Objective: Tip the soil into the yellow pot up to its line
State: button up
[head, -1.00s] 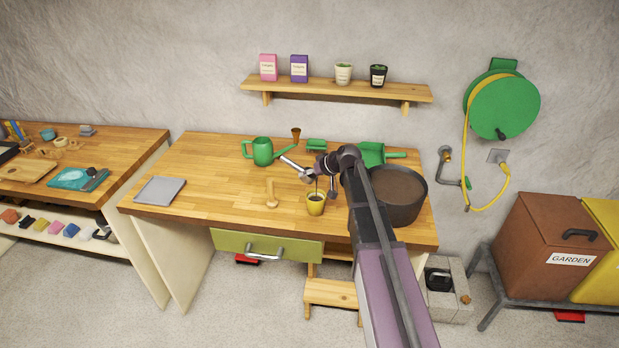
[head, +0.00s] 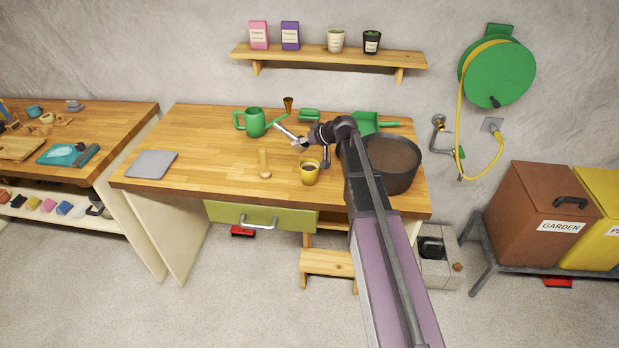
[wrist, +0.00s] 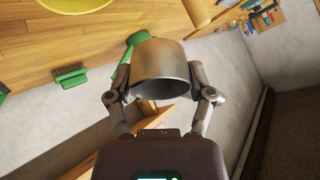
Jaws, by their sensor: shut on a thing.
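The yellow pot (head: 309,174) stands upright near the front of the workbench, with brown soil visible inside. Its line cannot be made out. My gripper (wrist: 158,82) is shut on a grey metal cup (wrist: 160,68), one finger on each side. The cup's dark mouth shows in the wrist view, but any soil inside does not. In the head view, my gripper is just behind and above the yellow pot, and the cup is hard to make out. A yellow rim (wrist: 70,6) shows at the top left of the wrist view. The wide dark tub (head: 402,183) holds brown soil, partly behind my arm.
A wooden peg-like tool (head: 264,164) stands left of the pot. A green watering can (head: 254,122), a small brown pot (head: 288,104) and a green scoop (head: 366,122) are at the back. A grey tray (head: 152,164) lies left; bench between is clear.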

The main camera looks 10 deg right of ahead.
jog(key=shift+t+y+b, duration=0.6)
jog(key=shift+y+b, duration=0.4)
jog(key=shift+b, duration=0.55)
dwell(1.7)
jog(key=shift+s+d+m+t+y+b, duration=0.2)
jog(key=shift+t+y+b, duration=0.35)
jog(key=shift+b, duration=0.7)
jog(key=shift+w+d+m+t+y+b, duration=0.1)
jog(key=shift+m+t+y+b, duration=0.25)
jog(key=shift+y+b, duration=0.65)
dwell(2.5)
